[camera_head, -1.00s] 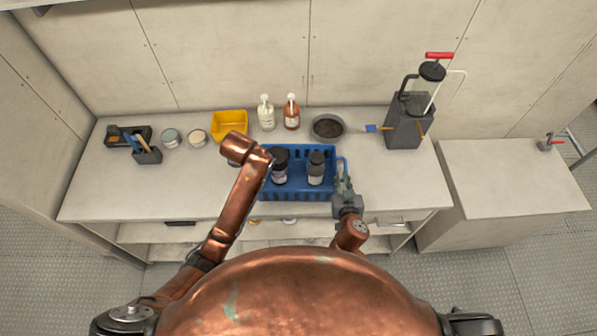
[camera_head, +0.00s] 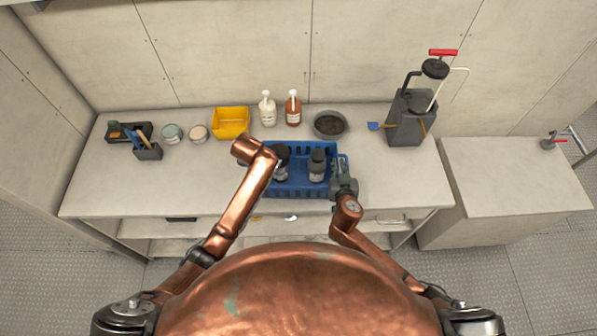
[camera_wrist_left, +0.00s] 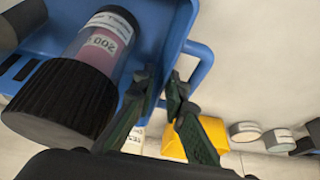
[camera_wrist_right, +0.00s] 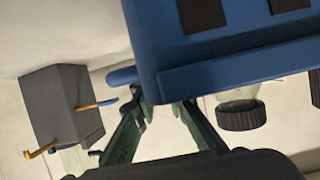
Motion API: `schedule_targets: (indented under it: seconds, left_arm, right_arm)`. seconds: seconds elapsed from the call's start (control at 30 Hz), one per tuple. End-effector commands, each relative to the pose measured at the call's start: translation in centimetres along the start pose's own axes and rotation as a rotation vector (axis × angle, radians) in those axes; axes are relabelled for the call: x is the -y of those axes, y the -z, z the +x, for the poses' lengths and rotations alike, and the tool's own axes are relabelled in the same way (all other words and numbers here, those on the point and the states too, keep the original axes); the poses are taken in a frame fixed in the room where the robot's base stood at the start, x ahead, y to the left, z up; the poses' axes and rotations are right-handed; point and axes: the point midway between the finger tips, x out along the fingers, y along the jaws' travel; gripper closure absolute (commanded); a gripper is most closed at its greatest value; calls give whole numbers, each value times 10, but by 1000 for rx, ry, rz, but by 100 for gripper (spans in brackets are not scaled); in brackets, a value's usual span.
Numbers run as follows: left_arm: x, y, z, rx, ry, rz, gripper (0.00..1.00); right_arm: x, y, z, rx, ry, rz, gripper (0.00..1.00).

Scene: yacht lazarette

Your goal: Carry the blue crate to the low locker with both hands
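The blue crate (camera_head: 300,190) stands on the bench, with two dark-capped bottles (camera_head: 317,165) (camera_head: 281,162) inside. My right gripper (camera_wrist_right: 158,98) is open at the crate's right end, its fingertips close to the blue handle (camera_wrist_right: 123,76). In the head view it shows beside the crate (camera_head: 342,180). My left gripper (camera_wrist_left: 160,78) has its fingers slightly apart beside the left handle (camera_wrist_left: 203,60). My left arm hides it in the head view. Whether either gripper touches its handle is unclear. The low locker (camera_head: 515,178) stands right of the bench, its pale top mostly bare.
Along the bench (camera_head: 100,195) are a yellow bin (camera_head: 230,123), two pump bottles (camera_head: 267,110) (camera_head: 293,108), a round dark pan (camera_head: 330,124) and a grey pump canister (camera_head: 407,120). Small tins and a brush holder (camera_head: 148,151) are at left. A metal fitting (camera_head: 550,143) sits at the locker's back right.

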Motion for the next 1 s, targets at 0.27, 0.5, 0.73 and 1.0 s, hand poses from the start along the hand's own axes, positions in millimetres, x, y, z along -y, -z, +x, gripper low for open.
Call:
schedule_targets:
  seconds: [0.27,0.5,0.73,1.0]
  left_arm:
    - [1,0,8,-1,0,-1,88]
    - [1,0,8,-1,1,-1,95]
    - [0,0,8,-1,0,-1,100]
    - [0,0,8,-1,0,-2,100]
  right_arm:
    - [0,0,8,0,0,1,88]
    - [0,0,8,0,0,0,95]
    - [0,0,8,0,-1,0,100]
    - [0,0,8,0,-1,0,100]
